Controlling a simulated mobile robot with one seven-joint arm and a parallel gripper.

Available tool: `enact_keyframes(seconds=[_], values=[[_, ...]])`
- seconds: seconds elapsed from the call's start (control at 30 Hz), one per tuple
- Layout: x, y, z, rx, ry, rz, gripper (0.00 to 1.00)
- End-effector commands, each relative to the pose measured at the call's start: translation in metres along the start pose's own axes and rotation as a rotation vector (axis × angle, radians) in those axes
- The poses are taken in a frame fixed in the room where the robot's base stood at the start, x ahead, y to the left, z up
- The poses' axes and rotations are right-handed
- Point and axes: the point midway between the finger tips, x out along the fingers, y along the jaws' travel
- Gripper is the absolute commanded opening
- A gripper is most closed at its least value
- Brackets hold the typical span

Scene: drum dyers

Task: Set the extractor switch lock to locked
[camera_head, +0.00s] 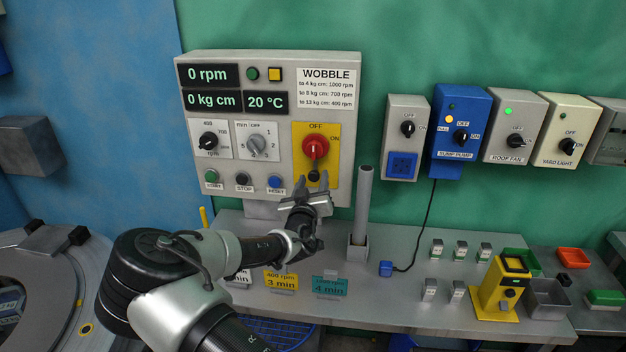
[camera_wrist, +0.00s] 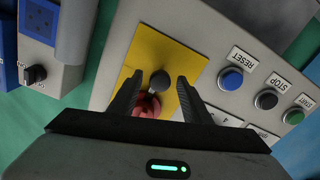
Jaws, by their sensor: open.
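The red rotary switch (camera_head: 315,146) is on a yellow plate (camera_head: 331,129) marked OFF and ON, at the lower right of the grey control panel. Its white mark seems to point up to OFF. A small black knob (camera_head: 314,176) sits below it on the same plate; any lock labels are hidden or too small to read. My gripper (camera_head: 315,187) is open just in front of this knob. In the wrist view the black knob (camera_wrist: 160,83) shows between the open fingers (camera_wrist: 161,77), with the red switch (camera_wrist: 148,106) behind, partly covered. Contact with the knob cannot be told.
START, STOP and RESET buttons (camera_head: 274,182) are left of the plate. A grey upright post (camera_head: 363,205) stands close to my gripper's right. Several switch boxes (camera_head: 458,130) line the wall. The bench below holds cards and a yellow device (camera_head: 492,295).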

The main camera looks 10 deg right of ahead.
Motion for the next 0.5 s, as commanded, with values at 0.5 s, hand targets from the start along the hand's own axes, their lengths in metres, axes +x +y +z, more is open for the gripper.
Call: enact_keyframes(seconds=[0.5], values=[[0.0026, -0.0002, 0.0003, 0.0, -0.001, 0.0, 0.1]])
